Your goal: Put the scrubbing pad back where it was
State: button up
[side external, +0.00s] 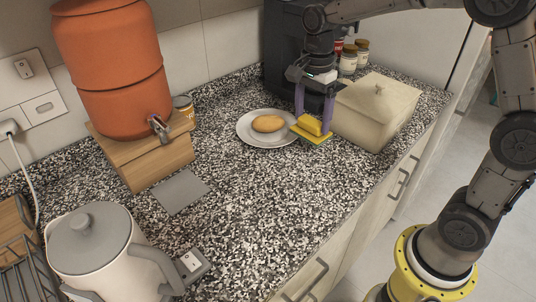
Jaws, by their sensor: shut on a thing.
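My gripper (314,108), with purple fingers, points down in front of the beige box. It is shut on a small yellow block (311,125), which looks like the scrubbing pad. A thin, flat yellow piece (311,138) shows directly below the block; I cannot tell whether it is part of the pad or a separate thing. The block is just right of a white plate (252,138) with a brown oval food item (268,123) on it. I cannot tell whether the block touches the counter. A flat grey square (181,192) lies on the counter further left.
The beige lidded box (372,112) stands close on the right, with jars (348,62) and a dark appliance (285,50) behind. An orange dispenser (112,70) on a wooden stand (150,160) and a white kettle (92,240) are left. The speckled counter's middle (250,205) is clear.

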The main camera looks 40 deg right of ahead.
jog(key=a+r, duration=0.5)
jog(key=a, duration=0.5)
jog(key=w+a+f, duration=0.1)
jog(key=w+f, duration=0.2)
jog(key=w, duration=0.1)
jog(key=w+a+f, duration=0.1)
jog(key=w+f, duration=0.2)
jog(key=w, duration=0.1)
jog(key=w+a+f, duration=0.1)
jog(key=w+f, duration=0.2)
jog(key=w, duration=0.1)
jog(key=shift+w+a+f, duration=0.15)
jog(key=shift+w+f, duration=0.1)
jog(key=shift+w, duration=0.1)
jog(key=shift+w+f, duration=0.15)
jog(key=shift+f, duration=0.75)
jog(key=shift+w+f, duration=0.1)
jog(key=shift+f, duration=0.8)
jog(key=shift+f, duration=0.15)
jog(key=o, duration=1.1)
jog(key=shift+c, duration=0.2)
